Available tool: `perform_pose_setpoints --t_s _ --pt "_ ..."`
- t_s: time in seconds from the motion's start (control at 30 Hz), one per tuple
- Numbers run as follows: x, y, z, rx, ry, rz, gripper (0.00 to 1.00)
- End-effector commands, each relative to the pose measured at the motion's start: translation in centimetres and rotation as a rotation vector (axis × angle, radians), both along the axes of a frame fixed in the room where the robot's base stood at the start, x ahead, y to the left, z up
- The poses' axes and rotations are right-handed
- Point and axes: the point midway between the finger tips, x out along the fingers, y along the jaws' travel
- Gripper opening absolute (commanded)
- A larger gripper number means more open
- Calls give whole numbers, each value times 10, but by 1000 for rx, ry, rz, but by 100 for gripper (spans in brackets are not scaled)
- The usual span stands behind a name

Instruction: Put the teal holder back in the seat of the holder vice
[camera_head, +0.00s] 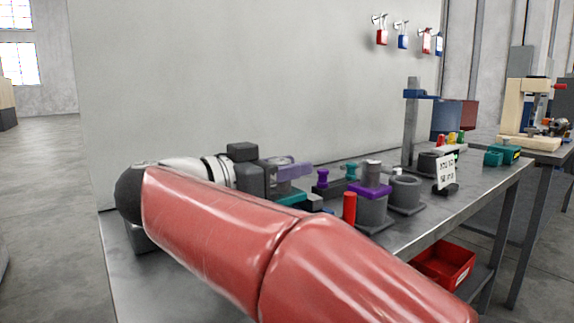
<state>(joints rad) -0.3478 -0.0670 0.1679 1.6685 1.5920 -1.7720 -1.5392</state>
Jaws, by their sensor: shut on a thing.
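My gripper (268,178) is at the end of my arm, over the left part of the bench. It is shut on the teal holder (293,198), of which a flat teal part shows at the fingers; the rest is mostly hidden. A grey part and a purple piece (294,170) show just above the teal part; I cannot tell whether they touch it. A grey round pot (405,194) stands to the right with its top open. Beside it another grey pot (371,212) carries a purple collar and a grey cylinder. I cannot tell which is the holder vice's seat.
A red cylinder (349,208), a purple knob (322,177) and a teal knob (351,170) stand close to the pots. A grey post (411,130) rises behind. A white sign (446,172) stands to the right. A red bin (445,264) is below the bench top.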

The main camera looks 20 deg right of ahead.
Motion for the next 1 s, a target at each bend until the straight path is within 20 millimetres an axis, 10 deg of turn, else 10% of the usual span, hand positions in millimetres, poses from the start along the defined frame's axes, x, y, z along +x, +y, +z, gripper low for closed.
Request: perform_pose_setpoints --t_s 0.77,0.8,1.0 --pt "0 0 -18 -1 -1 0 2" --pt "0 0 -18 0 -2 0 34" --pt "0 0 -18 -1 -1 0 58"
